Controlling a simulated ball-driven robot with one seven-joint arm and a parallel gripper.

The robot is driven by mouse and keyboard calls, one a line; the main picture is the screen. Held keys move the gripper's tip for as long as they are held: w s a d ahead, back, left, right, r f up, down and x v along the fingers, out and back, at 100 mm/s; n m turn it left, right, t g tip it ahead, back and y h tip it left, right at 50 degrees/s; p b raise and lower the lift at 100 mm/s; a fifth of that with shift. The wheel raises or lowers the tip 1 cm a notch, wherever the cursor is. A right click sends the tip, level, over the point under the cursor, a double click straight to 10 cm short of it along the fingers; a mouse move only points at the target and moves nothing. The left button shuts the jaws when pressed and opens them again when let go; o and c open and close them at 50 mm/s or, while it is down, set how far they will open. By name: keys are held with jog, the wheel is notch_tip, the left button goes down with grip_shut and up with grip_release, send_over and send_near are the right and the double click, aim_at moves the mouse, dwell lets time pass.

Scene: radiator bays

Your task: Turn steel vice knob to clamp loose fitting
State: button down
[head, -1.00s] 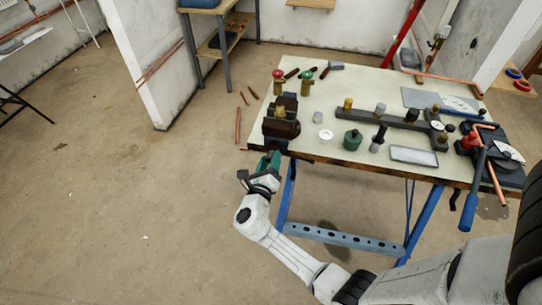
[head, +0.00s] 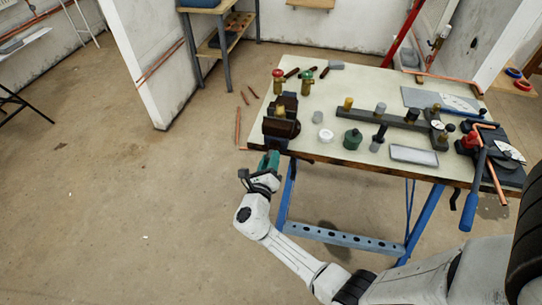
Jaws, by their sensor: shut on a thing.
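The dark brown vice (head: 281,125) stands at the left front corner of the workbench (head: 345,160). A small brass fitting (head: 281,111) shows at the vice's jaws; whether it is gripped or loose cannot be told. My gripper (head: 269,161) is at the front of the vice, just below the bench edge. It is shut on the vice knob, which the green-tipped fingers hide. A dark bar end shows just right of the fingers.
Two brass valves, with a red cap (head: 278,76) and a green cap (head: 307,76), stand behind the vice. A white ring (head: 325,135), a green canister (head: 352,139) and a grey manifold (head: 385,118) lie to the right.

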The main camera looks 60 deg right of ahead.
jog(key=m+b, duration=2.8)
jog(key=b, duration=0.1)
jog(key=shift+f+m, duration=0.3)
jog(key=c, duration=1)
grip_release()
jog(key=shift+a+r+p, duration=0.1)
jog(key=shift+r+p, duration=0.2)
jog(key=shift+p, duration=0.1)
jog(key=shift+o, duration=0.2)
jog(key=v, duration=0.6)
jog(key=shift+s+a, duration=0.15)
jog(key=shift+a, duration=0.25)
